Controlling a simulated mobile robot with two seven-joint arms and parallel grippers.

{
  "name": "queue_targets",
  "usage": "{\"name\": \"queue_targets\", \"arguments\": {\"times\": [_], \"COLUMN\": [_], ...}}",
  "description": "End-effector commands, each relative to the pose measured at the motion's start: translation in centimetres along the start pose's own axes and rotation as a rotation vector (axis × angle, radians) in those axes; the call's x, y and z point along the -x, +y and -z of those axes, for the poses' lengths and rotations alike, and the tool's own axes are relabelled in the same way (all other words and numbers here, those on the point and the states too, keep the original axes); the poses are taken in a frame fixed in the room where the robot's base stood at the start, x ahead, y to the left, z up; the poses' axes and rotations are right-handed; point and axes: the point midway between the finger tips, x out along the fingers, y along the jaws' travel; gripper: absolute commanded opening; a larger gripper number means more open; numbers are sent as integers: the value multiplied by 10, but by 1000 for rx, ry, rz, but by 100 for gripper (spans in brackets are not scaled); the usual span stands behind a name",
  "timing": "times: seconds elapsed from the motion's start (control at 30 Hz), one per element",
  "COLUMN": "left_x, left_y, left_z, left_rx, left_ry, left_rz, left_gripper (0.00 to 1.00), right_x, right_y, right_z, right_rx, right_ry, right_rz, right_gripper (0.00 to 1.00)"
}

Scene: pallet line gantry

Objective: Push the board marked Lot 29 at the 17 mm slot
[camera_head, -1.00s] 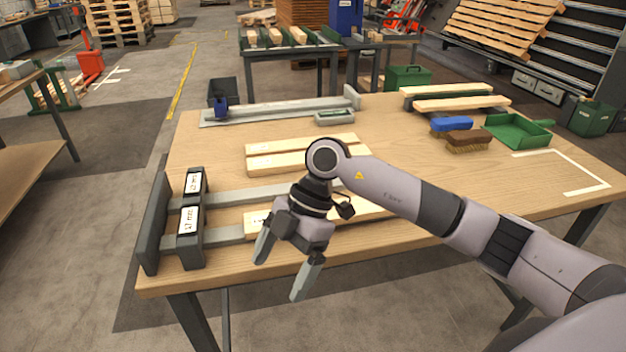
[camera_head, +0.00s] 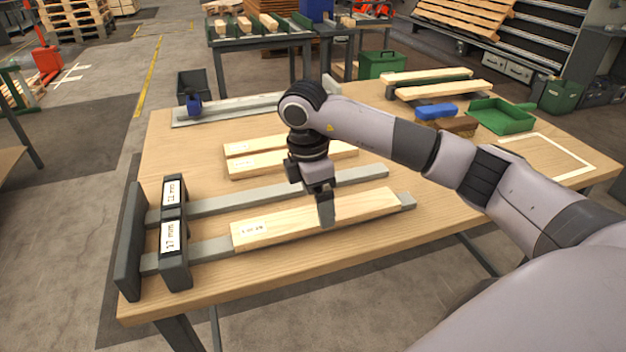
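A pale board (camera_head: 290,222) lies along the front grey rail, in line with the dark gauge block marked 17 mm (camera_head: 174,250). Its left end carries a small label, too small to read surely. A gap of bare rail (camera_head: 205,248) lies between that end and the block. Behind it is a second block with another mm label (camera_head: 173,195), over the rear rail (camera_head: 280,192). My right gripper (camera_head: 327,222) points down at the board's right half, its tip overlapping the board. Only one finger shows; contact and opening cannot be told. My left gripper is out of view.
Two more boards (camera_head: 262,145) lie behind the rear rail, partly hidden by my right arm. A dark end plate (camera_head: 131,240) stands left of the blocks. A blue brush (camera_head: 436,111), a brown brush and a green dustpan (camera_head: 500,117) are at the right.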

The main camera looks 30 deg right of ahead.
Motion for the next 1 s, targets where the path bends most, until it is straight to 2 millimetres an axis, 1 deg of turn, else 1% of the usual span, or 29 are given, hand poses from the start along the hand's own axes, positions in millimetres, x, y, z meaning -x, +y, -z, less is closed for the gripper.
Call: {"name": "queue_targets", "arguments": {"times": [0.03,0.1,0.2,0.33,0.57,0.6,0.67,0.7,0.77,0.8,1.0], "left_x": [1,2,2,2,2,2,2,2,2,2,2], "left_y": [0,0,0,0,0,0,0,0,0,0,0], "left_z": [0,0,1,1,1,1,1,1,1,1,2], "left_rx": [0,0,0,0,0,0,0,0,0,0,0], "left_ry": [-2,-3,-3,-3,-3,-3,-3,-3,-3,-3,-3], "left_rz": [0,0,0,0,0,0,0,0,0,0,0], "left_gripper": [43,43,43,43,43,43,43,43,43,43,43], "right_x": [-7,-16,-24,-29,-29,-29,-29,-29,-29,-29,-30], "right_y": [-1,0,0,0,0,0,0,0,0,0,0], "right_z": [0,0,0,0,0,0,0,0,0,0,1], "right_rx": [0,0,0,1,2,2,2,2,2,2,2], "right_ry": [-1,0,0,1,1,1,1,2,2,2,2], "right_rz": [4,2,1,0,0,0,0,0,0,0,0], "right_gripper": [94,94,94,94,94,81,61,48,28,26,26]}}
